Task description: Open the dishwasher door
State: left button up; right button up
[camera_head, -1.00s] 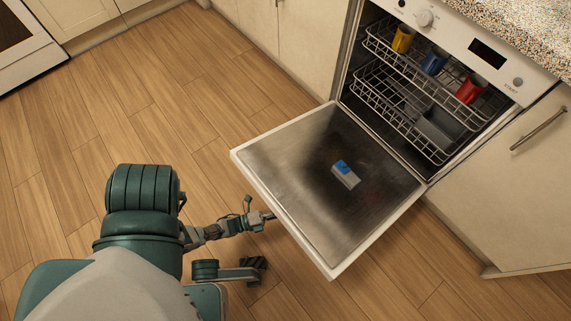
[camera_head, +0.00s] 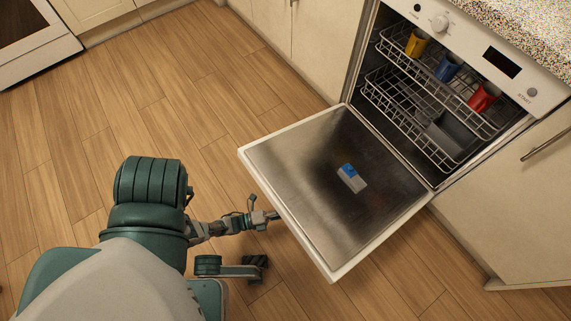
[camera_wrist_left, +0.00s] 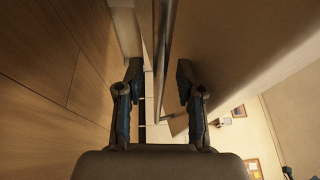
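The dishwasher door (camera_head: 290,160) is folded down, looking almost flat, with its steel inner face up. A blue-and-white detergent compartment (camera_head: 351,178) sits on that face. The dishwasher body (camera_head: 465,38) stands open behind it. My left gripper (camera_head: 272,216) is at the door's outer edge, its tips partly hidden there. In the left wrist view, the gripper's fingers (camera_wrist_left: 158,76) are apart, with a long metal bar (camera_wrist_left: 162,45), apparently the door handle, running between them. Contact with the bar is not clear.
Inside are an upper rack (camera_head: 405,60) with yellow (camera_head: 417,43), blue (camera_head: 448,67) and red (camera_head: 484,97) mugs, and a lower rack (camera_head: 400,105). Cabinets (camera_head: 515,230) flank the machine. The wooden floor (camera_head: 90,130) is clear to the left.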

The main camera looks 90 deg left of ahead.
pick_arm(q)
jog(key=s+d, duration=0.1)
jog(key=s, duration=1)
jog(key=shift+s+d+f, duration=0.3)
jog(key=shift+d+f, duration=0.1)
jog(key=shift+f, duration=0.05)
